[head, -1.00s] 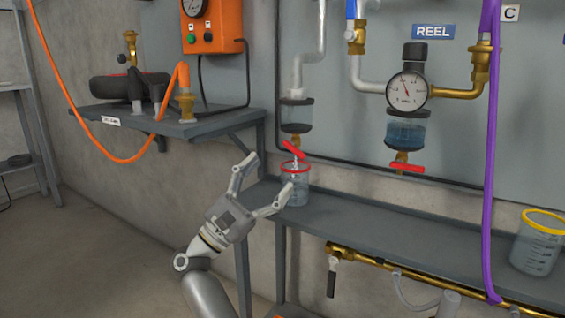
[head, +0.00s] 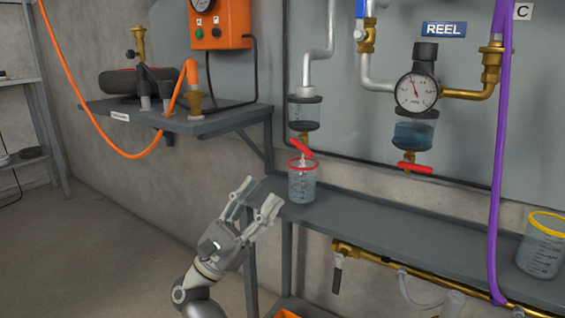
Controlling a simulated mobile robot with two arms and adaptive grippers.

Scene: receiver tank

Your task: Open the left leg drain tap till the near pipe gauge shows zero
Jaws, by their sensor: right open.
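The left drain tap (head: 300,147) has a red lever, slanted down to the right, under a clear bowl (head: 305,113). A red-rimmed clear jar (head: 302,182) stands on the shelf directly below it. A round gauge (head: 416,92) sits under the REEL sign; its needle points up and left, its numbers too small to read. A second drain tap (head: 412,168) has a level red lever under the bowl (head: 413,132) below that gauge. My right gripper (head: 258,198) is open and empty, below and left of the jar, apart from it. My left gripper is out of view.
A grey shelf (head: 400,228) runs along the panel, with a yellow-rimmed jar (head: 541,246) at right. A purple hose (head: 497,180) hangs in front of it. An orange box (head: 219,30) is above a side shelf (head: 180,120). Brass pipework (head: 375,256) runs below.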

